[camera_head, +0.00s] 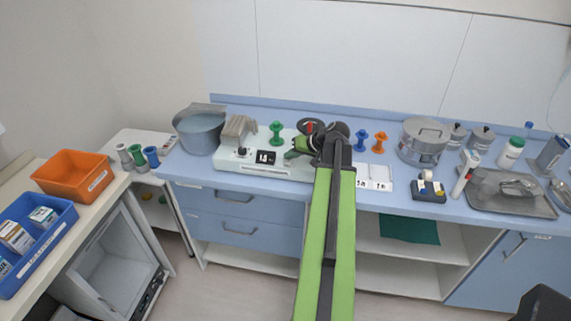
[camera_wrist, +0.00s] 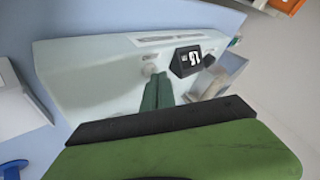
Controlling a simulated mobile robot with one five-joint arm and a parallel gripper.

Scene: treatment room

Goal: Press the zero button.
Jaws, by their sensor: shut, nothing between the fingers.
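A pale scale (camera_head: 290,170) stands on the blue counter, with a black display (camera_head: 265,157) on its front. The scale (camera_wrist: 95,85) and its display (camera_wrist: 187,61) also show close up in the wrist view. A small round knob (camera_wrist: 150,70) is beside the display, right by my fingertips; whether they touch it I cannot tell. A small dark button (camera_head: 242,151) is at the other side of the display. No label tells me which is the zero button. My gripper (camera_wrist: 158,80) is shut and empty, in front of the scale; it also shows in the head view (camera_head: 290,155).
Green (camera_head: 277,133), blue (camera_head: 361,139) and orange (camera_head: 379,142) spools and a steel pot (camera_head: 424,142) stand along the counter (camera_head: 255,184).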

